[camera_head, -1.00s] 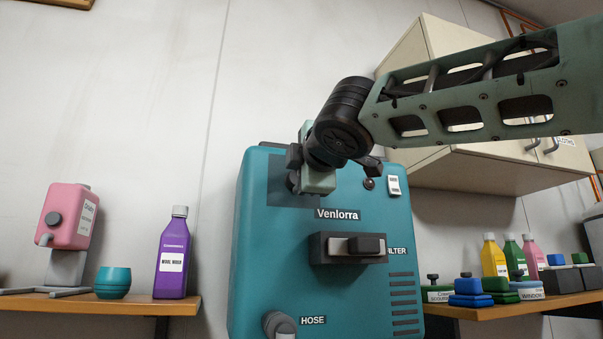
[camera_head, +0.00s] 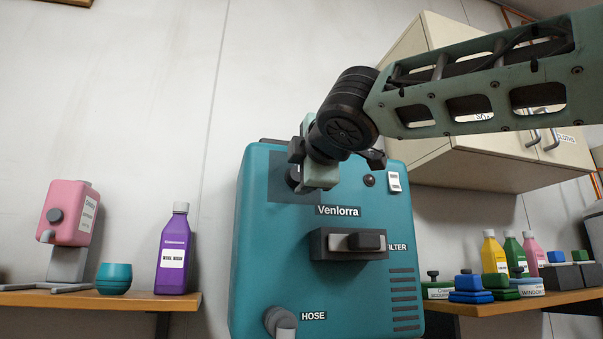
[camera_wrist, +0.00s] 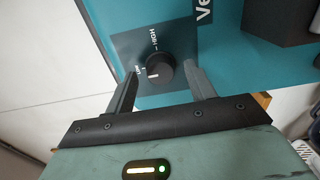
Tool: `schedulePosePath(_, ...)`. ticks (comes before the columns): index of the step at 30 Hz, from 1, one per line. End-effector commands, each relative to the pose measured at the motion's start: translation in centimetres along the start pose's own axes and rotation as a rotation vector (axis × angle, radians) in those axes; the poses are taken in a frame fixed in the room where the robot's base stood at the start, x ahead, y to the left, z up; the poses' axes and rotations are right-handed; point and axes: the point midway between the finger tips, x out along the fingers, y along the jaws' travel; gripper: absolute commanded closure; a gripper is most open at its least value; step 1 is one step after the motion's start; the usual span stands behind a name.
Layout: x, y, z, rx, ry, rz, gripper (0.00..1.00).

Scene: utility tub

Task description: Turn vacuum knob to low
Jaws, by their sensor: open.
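The vacuum is a teal box (camera_head: 290,250) marked "Venlorra". My gripper (camera_wrist: 160,73) is open, with one finger on each side of the knob and visible gaps between. In the head view, my gripper (camera_head: 301,161) is at the panel at the vacuum's upper left and hides most of the knob.
A dark filter handle (camera_head: 366,241) juts out below the panel, and a hose fitting (camera_head: 279,320) lower down. A white switch (camera_head: 394,181) is at upper right. A purple bottle (camera_head: 173,250) stands on the left shelf. A cabinet (camera_head: 470,150) hangs behind my arm.

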Motion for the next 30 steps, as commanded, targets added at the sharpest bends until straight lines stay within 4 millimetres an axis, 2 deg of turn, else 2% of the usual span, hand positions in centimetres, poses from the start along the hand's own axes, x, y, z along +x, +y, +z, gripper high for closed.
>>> schedulePosePath(18,-13.4,-0.2,0.0,0.0,0.002,0.002,0.45)
schedulePosePath(24,-15.8,-0.2,0.0,0.0,0.001,0.0,0.45)
schedulePosePath(30,-16.5,-0.1,-0.1,-0.001,0.002,-0.001,0.45)
